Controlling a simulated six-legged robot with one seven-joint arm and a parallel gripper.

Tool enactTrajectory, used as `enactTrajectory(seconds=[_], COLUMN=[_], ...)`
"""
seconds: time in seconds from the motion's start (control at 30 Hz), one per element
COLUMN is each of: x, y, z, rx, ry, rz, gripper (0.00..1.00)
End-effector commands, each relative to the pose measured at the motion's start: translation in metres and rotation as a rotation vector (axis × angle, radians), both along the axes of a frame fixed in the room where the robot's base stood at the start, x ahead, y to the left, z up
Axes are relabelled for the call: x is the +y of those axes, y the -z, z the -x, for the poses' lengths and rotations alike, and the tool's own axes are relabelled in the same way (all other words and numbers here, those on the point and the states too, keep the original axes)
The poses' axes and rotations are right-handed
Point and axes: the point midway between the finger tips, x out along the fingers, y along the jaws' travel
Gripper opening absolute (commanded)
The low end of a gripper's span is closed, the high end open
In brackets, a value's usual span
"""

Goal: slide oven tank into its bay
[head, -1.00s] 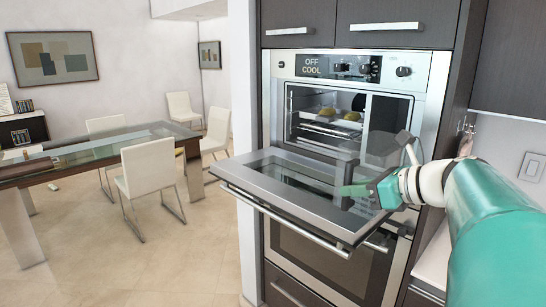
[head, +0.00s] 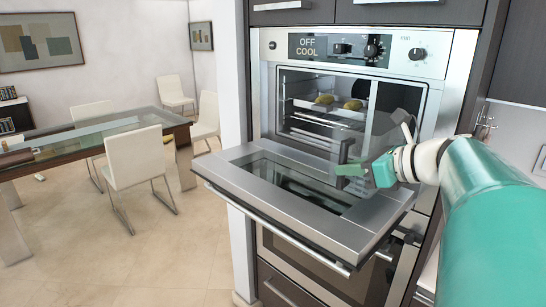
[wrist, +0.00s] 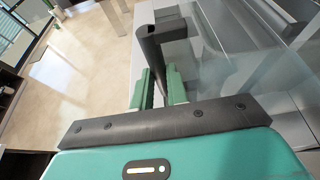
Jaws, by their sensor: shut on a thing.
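The oven tank (head: 392,130) is a clear, smoky container with a dark handle, held over the open oven door, in front of the right side of the oven opening. It also shows in the wrist view (wrist: 230,60), extending right from the dark handle (wrist: 152,48). My gripper (head: 352,170) has green fingers, which show at the handle in the wrist view (wrist: 158,85); it is shut on the tank. The upper oven (head: 330,105) is open. I cannot clearly make out the tank's bay; the tank and my gripper cover part of the opening's right side.
The oven door (head: 270,200) is folded down flat and sticks out below the tank. Yellowish food (head: 352,104) sits on a rack inside. A lower oven is underneath. A glass table (head: 100,135) and white chairs stand at the left, with clear floor between.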

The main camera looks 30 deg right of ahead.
Motion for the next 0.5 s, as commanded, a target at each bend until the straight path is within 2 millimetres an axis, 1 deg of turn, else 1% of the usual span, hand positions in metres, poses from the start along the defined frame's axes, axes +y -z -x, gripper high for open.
enactTrajectory(seconds=[0.5], x=[0.0048], y=[-0.0014], z=[0.0075], rx=[-0.003], ry=[0.000], rz=[0.004], gripper=[0.00])
